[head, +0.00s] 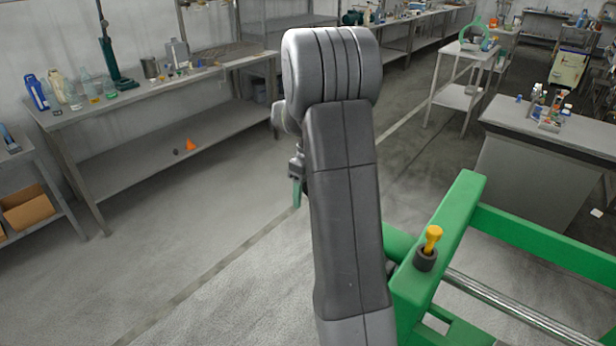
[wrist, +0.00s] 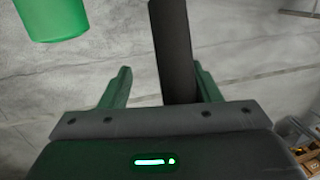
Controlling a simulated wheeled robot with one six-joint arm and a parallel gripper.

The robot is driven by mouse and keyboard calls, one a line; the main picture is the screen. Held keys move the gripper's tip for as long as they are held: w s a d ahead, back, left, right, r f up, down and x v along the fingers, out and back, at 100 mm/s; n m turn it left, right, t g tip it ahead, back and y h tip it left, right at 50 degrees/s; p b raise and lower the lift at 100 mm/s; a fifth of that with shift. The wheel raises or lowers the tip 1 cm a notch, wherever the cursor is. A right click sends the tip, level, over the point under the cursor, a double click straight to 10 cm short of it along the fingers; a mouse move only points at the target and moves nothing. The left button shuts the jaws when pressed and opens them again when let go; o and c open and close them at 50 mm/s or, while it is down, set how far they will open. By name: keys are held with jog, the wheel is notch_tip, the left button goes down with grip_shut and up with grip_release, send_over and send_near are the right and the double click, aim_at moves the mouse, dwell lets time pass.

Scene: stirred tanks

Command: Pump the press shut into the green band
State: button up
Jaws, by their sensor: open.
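The green press frame (head: 450,232) stands at the lower right in the head view, partly behind my arm. A yellow knob (head: 432,238) sits in a dark collar on it, and a shiny rod (head: 515,318) runs along it. In the wrist view, my gripper (wrist: 166,73) is open, with its two green fingers apart. A dark bar (wrist: 170,40), possibly the pump lever, runs between the fingers, closer to the right one. I cannot tell whether it touches that finger. In the head view, one finger shows left of my arm. No gauge or green band is visible.
A green rounded thing (wrist: 55,18) is at the upper left in the wrist view. A bench (head: 150,95) with bottles stands at the left wall. A grey counter (head: 550,130) stands at the right beyond the press. The floor (head: 225,235) left of my arm is clear.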

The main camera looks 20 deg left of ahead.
jog(key=v, duration=0.6)
jog(key=shift+w+a+r, duration=0.2)
jog(key=shift+w+r, duration=0.05)
jog(key=shift+w, duration=0.1)
jog(key=d+r+p, duration=0.3)
jog(key=r+p, duration=0.1)
jog(key=r, duration=0.3)
jog(key=d+r+p, duration=0.3)
jog(key=r+p, duration=0.2)
jog(key=r, duration=0.2)
jog(key=shift+w+d, duration=0.3)
jog(key=shift+w, duration=0.05)
dwell(0.5)
jog(key=shift+d, duration=0.1)
dwell(0.4)
